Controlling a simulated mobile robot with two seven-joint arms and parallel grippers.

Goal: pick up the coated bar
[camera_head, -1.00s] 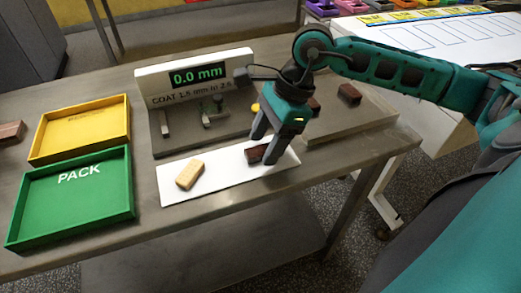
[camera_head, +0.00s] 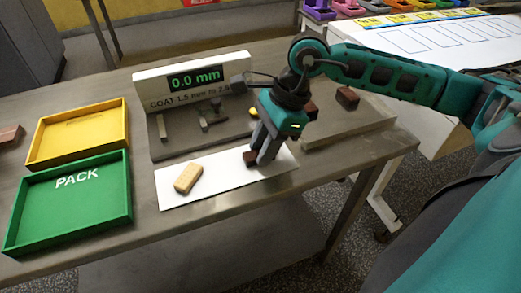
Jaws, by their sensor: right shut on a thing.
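The coated bar (camera_head: 250,158) is a small dark brown block at the right part of a white mat (camera_head: 225,182). My right gripper (camera_head: 257,158) points down over it and is shut on it, with its fingers hiding part of the bar. I cannot tell whether the bar touches the mat or is just above it. My left gripper is not in view.
A tan uncoated bar (camera_head: 188,178) lies on the mat's left. A gauge reading 0.0 mm (camera_head: 195,78) stands behind. A green PACK tray (camera_head: 70,204) and a yellow tray (camera_head: 78,134) lie left. Another dark bar (camera_head: 347,98) rests on a slab (camera_head: 345,130) at right.

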